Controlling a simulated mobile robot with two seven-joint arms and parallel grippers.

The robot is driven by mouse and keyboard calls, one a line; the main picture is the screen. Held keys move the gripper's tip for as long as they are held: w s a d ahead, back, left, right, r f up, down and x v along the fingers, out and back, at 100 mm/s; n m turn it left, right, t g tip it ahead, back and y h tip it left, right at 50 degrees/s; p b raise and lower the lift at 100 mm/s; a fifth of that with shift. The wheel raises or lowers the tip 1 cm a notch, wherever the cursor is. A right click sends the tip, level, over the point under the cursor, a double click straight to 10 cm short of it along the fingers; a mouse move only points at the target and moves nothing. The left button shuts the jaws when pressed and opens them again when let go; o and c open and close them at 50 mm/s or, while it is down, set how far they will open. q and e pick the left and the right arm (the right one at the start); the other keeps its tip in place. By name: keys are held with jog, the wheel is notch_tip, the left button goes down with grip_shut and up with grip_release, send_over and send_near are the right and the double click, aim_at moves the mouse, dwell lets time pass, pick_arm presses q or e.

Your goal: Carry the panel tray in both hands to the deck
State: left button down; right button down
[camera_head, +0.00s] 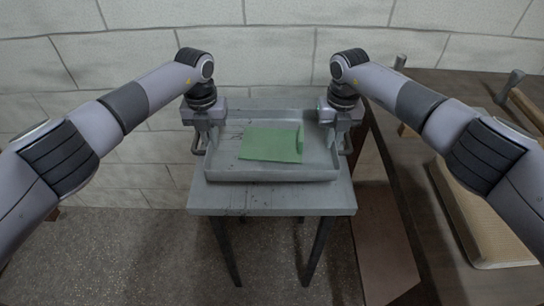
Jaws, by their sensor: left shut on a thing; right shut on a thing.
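The panel tray (270,175) is grey and shallow, with a green sheet (271,145) lying flat inside it. A small green upright piece (300,139) stands at the sheet's right edge. The tray is at or just above the top of a small grey table (272,201); I cannot tell whether they touch. My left gripper (200,146) is shut at the tray's left side, by a handle. My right gripper (345,147) is shut at the tray's right side, by the other handle. The fingertips are partly hidden. Nothing is plainly marked as the deck.
A brown wooden bench (405,185) stands to the right, with a beige padded block (478,225) and a hammer-like tool (516,88) on it. A pale block wall (275,55) is close behind the table. The speckled floor (135,250) is clear at the front left.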

pick_arm(q)
jog(key=shift+r, duration=0.2)
pick_arm(e)
jog(key=shift+s+r, duration=0.1)
jog(key=shift+r, duration=0.1)
